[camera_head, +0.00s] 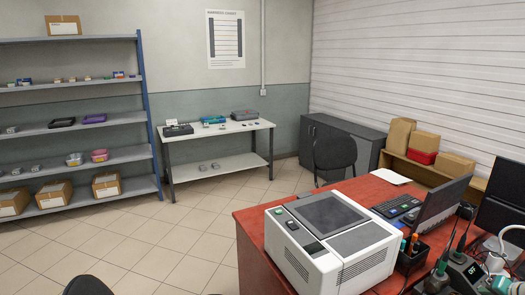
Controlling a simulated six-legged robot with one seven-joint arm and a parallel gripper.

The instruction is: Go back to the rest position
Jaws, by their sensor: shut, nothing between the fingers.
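My gripper and arm do not show in the head view. No coolant hose can be made out in this view. The room shows a shelf rack at the left, a white workbench (218,131) at the back wall and a red-brown desk (246,240) at the right front. A white and grey machine (330,243) sits on the desk's near left part.
A blue-posted shelf rack (148,105) holds boxes and trays. A black chair (335,152) stands behind the desk, by a dark cabinet (372,150). The desk carries a laptop (440,208) and soldering tools. Tiled floor (140,240) is open at left and centre. A dark rounded object (88,286) shows at the bottom edge.

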